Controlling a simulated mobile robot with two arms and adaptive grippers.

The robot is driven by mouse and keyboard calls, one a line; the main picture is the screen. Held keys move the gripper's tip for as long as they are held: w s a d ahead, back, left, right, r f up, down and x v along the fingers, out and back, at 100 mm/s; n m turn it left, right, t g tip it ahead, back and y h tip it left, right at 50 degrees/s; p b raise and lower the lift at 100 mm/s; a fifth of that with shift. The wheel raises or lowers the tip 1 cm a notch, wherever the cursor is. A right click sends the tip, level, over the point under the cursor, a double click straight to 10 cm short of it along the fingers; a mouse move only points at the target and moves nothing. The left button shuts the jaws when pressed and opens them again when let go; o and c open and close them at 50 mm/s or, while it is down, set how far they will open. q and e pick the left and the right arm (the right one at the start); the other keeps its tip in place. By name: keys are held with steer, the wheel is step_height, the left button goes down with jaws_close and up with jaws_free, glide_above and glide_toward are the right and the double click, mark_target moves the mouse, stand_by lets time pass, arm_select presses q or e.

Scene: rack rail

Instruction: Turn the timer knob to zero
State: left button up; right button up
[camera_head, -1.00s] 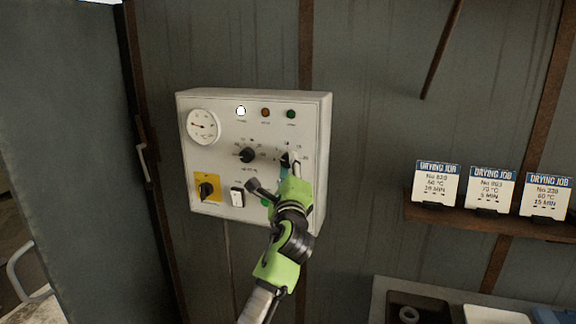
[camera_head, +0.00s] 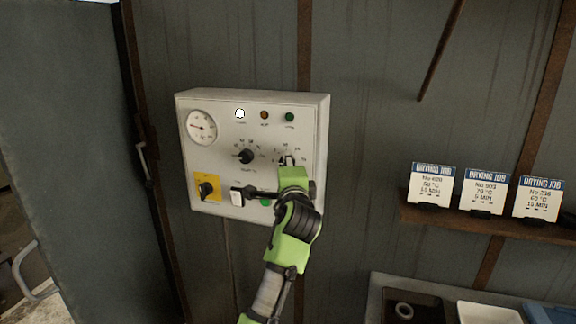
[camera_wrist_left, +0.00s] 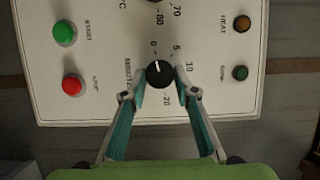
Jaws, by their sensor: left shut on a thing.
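The timer knob (camera_wrist_left: 160,74) is a round black knob with a white pointer line, on the panel of a pale control box (camera_head: 222,140). In the left wrist view its pointer aims up and slightly left, towards the 0 mark of the minutes scale. My left gripper (camera_wrist_left: 161,84) has its two fingers on either side of the knob and is shut on it. In the head view my left gripper (camera_head: 287,162) covers most of this knob.
Also on the box are a temperature knob (camera_head: 246,156), a round gauge (camera_head: 202,127), a yellow-backed switch (camera_head: 206,188), a white rocker switch (camera_head: 236,197) and a lit white lamp (camera_head: 240,114). In the wrist view, green (camera_wrist_left: 65,32) and red (camera_wrist_left: 73,85) buttons sit left of the knob. Job cards (camera_head: 432,185) stand on a shelf at right.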

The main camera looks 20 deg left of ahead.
arm_select(q)
steer(key=shift+f, duration=0.1)
steer(key=o, duration=1.1)
steer(key=v, duration=0.7)
steer(key=shift+s, duration=0.25)
